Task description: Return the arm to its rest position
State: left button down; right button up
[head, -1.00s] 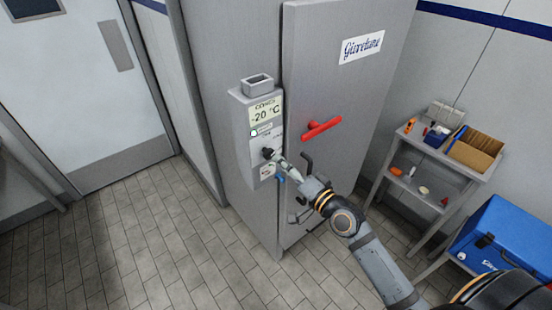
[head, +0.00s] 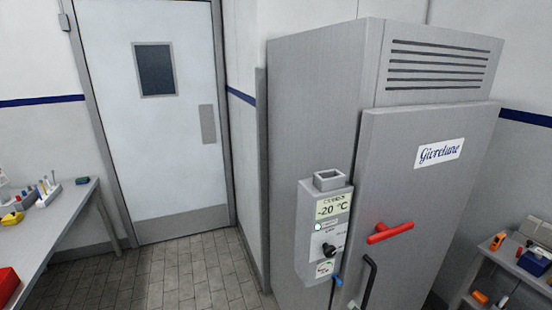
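Neither of my arms nor grippers shows in the head view now. The grey freezer cabinet (head: 313,120) stands right of centre with its door (head: 415,205) shut. The door has a red handle (head: 391,232) and a black handle (head: 368,284) below it. A control box (head: 313,238) on the cabinet's side edge reads -20 °C on its display (head: 333,207). The box has a black knob (head: 328,250), a small lit lamp and an open-topped holder on top. A blue lever (head: 338,281) sits low beside the box.
A white door (head: 150,110) stands shut at the back left. A bench (head: 50,230) with tubes and small tools is at the left. A shelf cart (head: 510,272) with small items is at the lower right. The tiled floor (head: 190,275) between is clear.

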jog(key=s+d+f+n+g+h+b, duration=0.15)
jog(key=s+f, duration=0.25)
jog(key=f, duration=0.5)
jog(key=s+d+f+g+h+p, duration=0.1)
jog(key=s+d+f+g, duration=0.3)
jog(key=f, duration=0.6)
jog(key=s+f+n+g+h+b, duration=0.1)
jog(key=s+f, duration=0.4)
jog(key=f, duration=0.4)
jog(key=s+a+f+n+g, duration=0.1)
jog(key=s+f+g, duration=0.1)
jog(key=s+f, duration=0.4)
jog(key=s+a+f+n+g+b, duration=0.1)
jog(key=s+f, duration=0.5)
jog(key=s, duration=0.6)
jog(key=s+a+f+n+g, duration=0.1)
jog(key=s+f+n+g, duration=0.2)
jog(key=s+f, duration=0.3)
jog(key=s, duration=0.4)
jog(key=shift+a+g+b, duration=0.2)
jog(key=shift+g+b, duration=0.1)
jog(key=shift+g, duration=0.05)
